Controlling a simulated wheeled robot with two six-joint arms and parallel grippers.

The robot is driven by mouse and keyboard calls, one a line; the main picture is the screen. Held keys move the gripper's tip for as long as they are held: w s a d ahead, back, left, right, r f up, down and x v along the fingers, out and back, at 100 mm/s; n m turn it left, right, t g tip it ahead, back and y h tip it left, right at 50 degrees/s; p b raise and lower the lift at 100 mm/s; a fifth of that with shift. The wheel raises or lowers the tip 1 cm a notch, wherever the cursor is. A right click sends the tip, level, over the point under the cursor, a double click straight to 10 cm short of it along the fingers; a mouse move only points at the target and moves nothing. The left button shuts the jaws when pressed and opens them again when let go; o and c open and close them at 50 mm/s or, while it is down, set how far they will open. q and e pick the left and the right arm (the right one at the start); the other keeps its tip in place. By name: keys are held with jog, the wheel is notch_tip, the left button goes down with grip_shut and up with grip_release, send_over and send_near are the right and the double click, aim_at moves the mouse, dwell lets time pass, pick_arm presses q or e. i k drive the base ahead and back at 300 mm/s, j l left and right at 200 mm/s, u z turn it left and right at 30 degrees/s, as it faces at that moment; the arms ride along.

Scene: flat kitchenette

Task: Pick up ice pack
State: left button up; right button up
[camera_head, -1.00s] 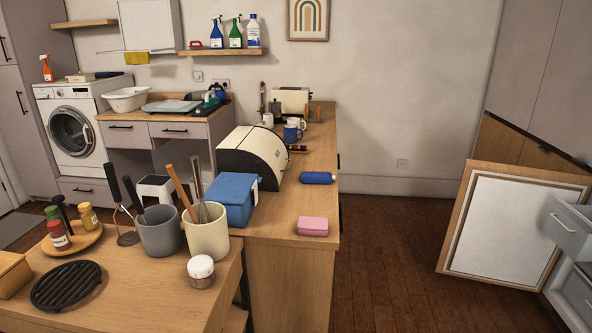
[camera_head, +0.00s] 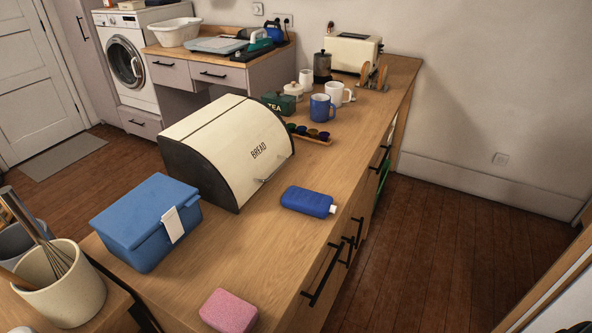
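A flat blue pack with a white cap (camera_head: 308,201), which looks like the ice pack, lies on the wooden counter (camera_head: 262,240). It sits near the counter's right edge, above the drawer handles, to the right of the bread bin. Nothing covers it. Neither of my grippers can be made out in this view.
The cream bread bin (camera_head: 235,140) and a blue lidded box (camera_head: 145,220) stand left of the pack. A pink block (camera_head: 228,312) lies nearer. A sunglasses tray (camera_head: 309,134) and mugs (camera_head: 322,108) stand beyond. Wooden floor (camera_head: 430,250) is clear on the right.

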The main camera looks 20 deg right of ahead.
aim_at(316, 205)
jog(key=i+l+u, duration=0.1)
jog(key=l+u, duration=0.25)
jog(key=l, duration=0.45)
jog(key=l+u, duration=0.35)
jog(key=l, duration=0.4)
jog(key=k+l+u, duration=0.1)
jog(key=l+u, duration=0.2)
jog(key=l, duration=0.5)
jog(key=i+l+u, duration=0.1)
jog(key=l+u, duration=0.25)
jog(key=l, duration=0.6)
jog(key=l+u, duration=0.4)
jog(key=l, duration=0.55)
jog(key=k, duration=0.05)
